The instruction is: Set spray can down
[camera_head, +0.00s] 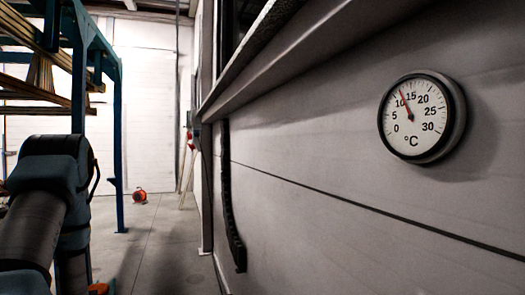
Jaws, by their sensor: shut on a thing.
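No spray can shows in the head view that I can make out. My gripper is outside the picture. Only thick dark links of my arm show at the lower left. I cannot see what my gripper holds or where it is.
A light wall with a round thermometer (414,117) and a ledge (265,70) fills the right side. A blue metal rack (118,140) with long stock stands at the left. A small orange-red object (139,196) lies on the concrete floor (165,240), which is largely clear between rack and wall.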

